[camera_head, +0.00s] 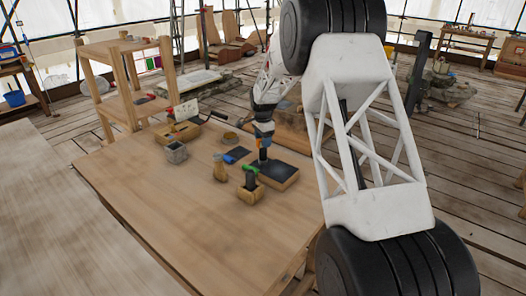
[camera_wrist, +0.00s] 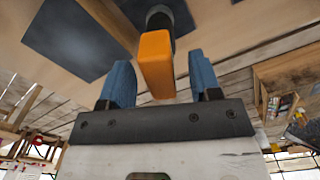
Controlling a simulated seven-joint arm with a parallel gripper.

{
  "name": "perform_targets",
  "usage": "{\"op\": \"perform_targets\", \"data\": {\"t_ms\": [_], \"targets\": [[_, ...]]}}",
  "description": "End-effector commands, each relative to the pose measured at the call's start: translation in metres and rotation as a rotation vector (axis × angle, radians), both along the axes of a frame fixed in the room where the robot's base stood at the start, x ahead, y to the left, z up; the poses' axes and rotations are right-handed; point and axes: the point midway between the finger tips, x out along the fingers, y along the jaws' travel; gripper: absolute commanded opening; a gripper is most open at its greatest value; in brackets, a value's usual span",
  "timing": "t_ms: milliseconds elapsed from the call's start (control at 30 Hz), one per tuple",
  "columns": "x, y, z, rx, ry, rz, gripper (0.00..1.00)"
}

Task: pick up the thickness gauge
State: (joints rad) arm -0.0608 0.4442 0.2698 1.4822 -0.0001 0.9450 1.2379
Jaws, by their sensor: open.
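My gripper (camera_head: 264,130) points down over the dark-topped block on the workbench. In the wrist view its two blue fingers (camera_wrist: 161,72) are apart. An orange upright body with a dark round end, which I take to be the thickness gauge (camera_wrist: 156,62), stands between them. A gap shows on each side of it, so the fingers do not appear to touch it. In the head view the gauge is small and partly merged with the gripper, its dark lower end over the dark-topped block (camera_head: 284,176).
Close by on the workbench (camera_head: 170,205) stand a green-handled tool in a wooden block (camera_head: 250,184), a tan bottle (camera_head: 219,170), a blue item (camera_head: 236,155), a brass dish (camera_head: 230,139) and a grey pot (camera_head: 176,153). The bench's front left is clear.

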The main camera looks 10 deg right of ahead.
Motion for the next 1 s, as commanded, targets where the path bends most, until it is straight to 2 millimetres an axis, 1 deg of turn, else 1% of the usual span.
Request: {"op": "perform_targets", "data": {"t_ms": [433,800,1000], "targets": [[-0.0001,0.0001,0.0003,0.000,0.000,0.000,0.57],[-0.0001,0.0000,0.0003,0.000,0.000,0.000,0.01],[0.0000,0.0000,0.0007,0.000,0.000,0.000,0.00]]}}
